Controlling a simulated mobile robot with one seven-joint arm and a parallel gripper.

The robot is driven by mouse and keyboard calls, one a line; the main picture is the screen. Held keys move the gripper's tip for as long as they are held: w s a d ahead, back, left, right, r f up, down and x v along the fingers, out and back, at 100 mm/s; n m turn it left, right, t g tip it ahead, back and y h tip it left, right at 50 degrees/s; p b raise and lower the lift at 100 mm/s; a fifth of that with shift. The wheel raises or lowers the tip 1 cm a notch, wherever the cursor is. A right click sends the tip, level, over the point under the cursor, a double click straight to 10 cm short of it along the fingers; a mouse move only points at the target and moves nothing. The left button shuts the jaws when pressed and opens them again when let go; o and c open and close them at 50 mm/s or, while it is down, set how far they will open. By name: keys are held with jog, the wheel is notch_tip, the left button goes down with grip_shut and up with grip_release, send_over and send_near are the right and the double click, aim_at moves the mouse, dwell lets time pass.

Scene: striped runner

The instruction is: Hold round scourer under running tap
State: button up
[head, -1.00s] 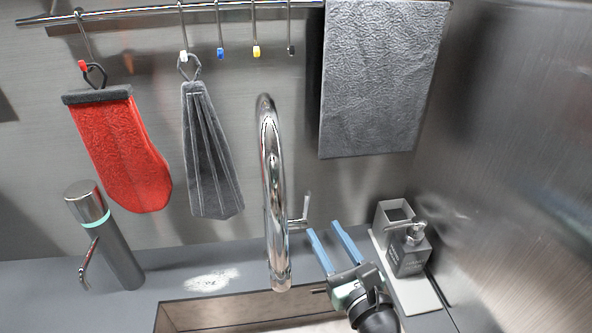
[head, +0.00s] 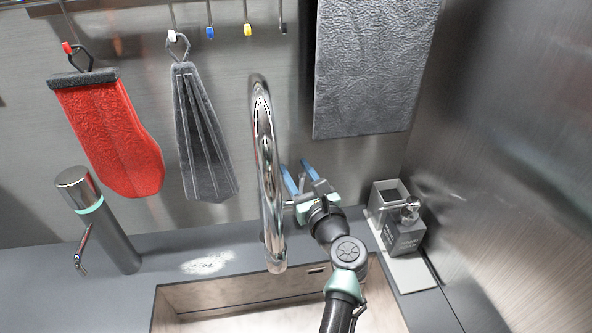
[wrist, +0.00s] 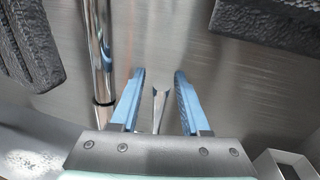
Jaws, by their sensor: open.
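The chrome tap (head: 267,190) stands at the back of the sink (head: 235,292), its spout arching up and down toward the basin. I see no water coming from the spout. My gripper (head: 295,166) is open, its two blue fingers beside the tap on the right, pointing at the back wall. In the wrist view the tap's lever (wrist: 159,108) shows between the open fingers, apart from both; the tap column (wrist: 98,50) is left of them. In the head view the lever is mostly hidden behind my gripper. No round scourer is visible in either view.
A red mitt (head: 112,135) and a grey cloth (head: 203,140) hang from hooks at left; a grey towel (head: 372,70) hangs at right. A soap dispenser (head: 405,232) and square holder (head: 385,198) stand on a tray (head: 418,278).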

jog(key=shift+w, duration=0.2)
grip_shut()
dwell(1.4)
